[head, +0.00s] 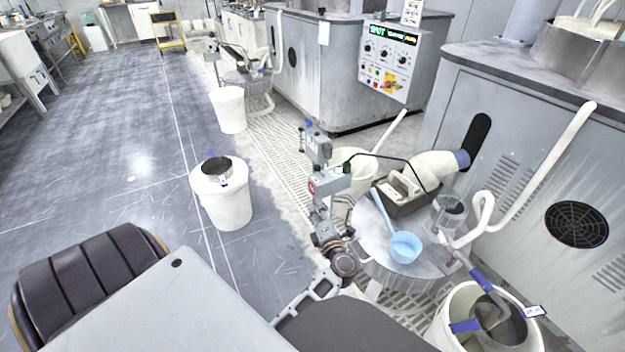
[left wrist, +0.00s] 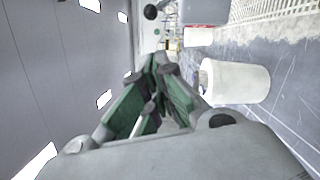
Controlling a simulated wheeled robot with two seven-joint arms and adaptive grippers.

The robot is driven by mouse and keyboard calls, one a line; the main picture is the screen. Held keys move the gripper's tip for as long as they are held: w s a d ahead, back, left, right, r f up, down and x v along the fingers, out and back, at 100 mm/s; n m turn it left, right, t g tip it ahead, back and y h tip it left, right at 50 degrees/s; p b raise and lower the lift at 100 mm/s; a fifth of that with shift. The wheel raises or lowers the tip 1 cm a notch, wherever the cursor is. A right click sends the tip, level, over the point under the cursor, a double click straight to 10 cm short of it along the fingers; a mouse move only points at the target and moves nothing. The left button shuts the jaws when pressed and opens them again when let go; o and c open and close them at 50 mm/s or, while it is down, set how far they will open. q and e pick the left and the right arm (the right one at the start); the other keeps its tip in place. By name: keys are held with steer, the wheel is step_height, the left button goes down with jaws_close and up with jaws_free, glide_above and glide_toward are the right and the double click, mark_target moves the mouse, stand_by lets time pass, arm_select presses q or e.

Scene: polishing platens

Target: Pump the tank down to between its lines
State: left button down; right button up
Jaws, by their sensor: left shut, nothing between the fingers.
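My left gripper (head: 306,132) stands raised near the middle of the head view, above the floor grating. In the left wrist view its green-padded fingers (left wrist: 158,65) meet at the tips, shut and empty. No tank with level lines is clearly readable. A white tub (head: 222,205) with a metal vessel in its top stands on the floor to the left. Another white tub (head: 440,335) at the bottom right holds a metal vessel with blue-gripped handles. A white tub (head: 350,180) is partly hidden behind my left arm. My right gripper does not show.
A round stand (head: 380,265) carries a light-blue ladle (head: 405,247), a clear beaker (head: 449,209) and a dark tray (head: 405,203). Grey machine cabinets (head: 480,100) line the right. A control panel (head: 388,62) hangs behind. Open floor (head: 120,150) lies left.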

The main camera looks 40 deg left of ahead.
mark_target(320, 171)
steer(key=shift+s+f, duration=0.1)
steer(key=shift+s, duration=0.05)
arm_select(q)
steer(key=shift+w+a, duration=0.1)
steer(key=shift+w+d+r+b+x, duration=0.25)
steer(key=shift+b+x, duration=0.45)
steer(key=shift+x, duration=1.35)
steer(key=shift+w+d+r+b+x, duration=0.1)
steer(key=shift+w+d+b+x, duration=0.3)
steer(key=shift+x, duration=1.7)
steer(key=shift+w+d+r+b+x, duration=0.1)
steer(key=shift+w+b+x, duration=0.3)
steer(key=shift+b+x, duration=1.1)
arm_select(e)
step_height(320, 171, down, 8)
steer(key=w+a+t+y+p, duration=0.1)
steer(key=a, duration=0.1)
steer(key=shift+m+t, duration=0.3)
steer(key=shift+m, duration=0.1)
arm_select(q)
steer(key=shift+w+a, duration=0.4)
steer(key=shift+a, duration=0.05)
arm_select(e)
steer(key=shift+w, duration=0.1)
